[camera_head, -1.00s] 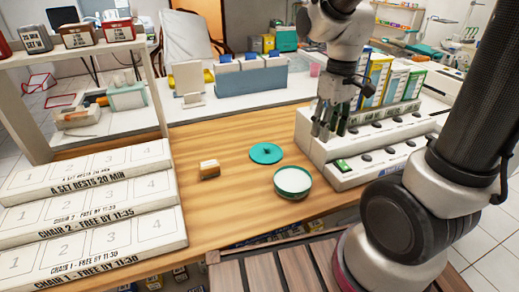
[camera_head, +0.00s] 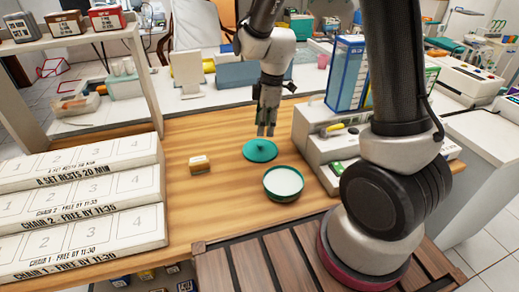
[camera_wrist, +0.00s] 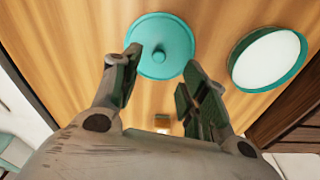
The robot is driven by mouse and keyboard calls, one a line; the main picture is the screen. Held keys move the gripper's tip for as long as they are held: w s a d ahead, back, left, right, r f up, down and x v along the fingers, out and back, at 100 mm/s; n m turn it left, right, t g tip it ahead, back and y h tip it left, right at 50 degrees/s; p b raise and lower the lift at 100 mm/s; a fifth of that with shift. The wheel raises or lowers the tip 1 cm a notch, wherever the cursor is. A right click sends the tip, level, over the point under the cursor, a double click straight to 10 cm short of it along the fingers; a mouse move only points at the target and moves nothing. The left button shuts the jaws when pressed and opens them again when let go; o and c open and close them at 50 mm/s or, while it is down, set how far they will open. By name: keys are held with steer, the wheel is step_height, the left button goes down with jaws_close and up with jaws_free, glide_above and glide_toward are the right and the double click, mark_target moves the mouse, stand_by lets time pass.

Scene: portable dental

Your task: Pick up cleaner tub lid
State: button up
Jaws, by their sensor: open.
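The tub lid (camera_head: 259,150) is a teal disc with a small knob, lying flat on the wooden table. The open teal tub (camera_head: 283,184) with white contents stands just in front of it, to the right. My gripper (camera_head: 266,131) is open, pointing down above the lid's far side, with nothing between its fingers. In the wrist view the lid (camera_wrist: 160,45) lies beyond the spread fingertips of my gripper (camera_wrist: 162,65), with its knob roughly between them. The tub (camera_wrist: 268,60) is to the right there. The gap between fingers and lid is hard to judge.
A small tan-and-white block (camera_head: 200,165) lies left of the lid. Stepped white trays (camera_head: 80,205) labelled with chairs and times stand at the left. A white tiered rack (camera_head: 318,150) with boxes stands close on the right. The wood (camera_head: 215,130) around the lid's left side is clear.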

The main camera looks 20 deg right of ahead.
mark_target(260, 144)
steer(key=f, duration=0.5)
steer(key=a+f, duration=0.1)
steer(key=f, duration=0.1)
steer(key=shift+w+a+f, duration=0.1)
steer(key=shift+w+f, duration=0.05)
steer(key=shift+w, duration=0.05)
steer(key=c, duration=0.8)
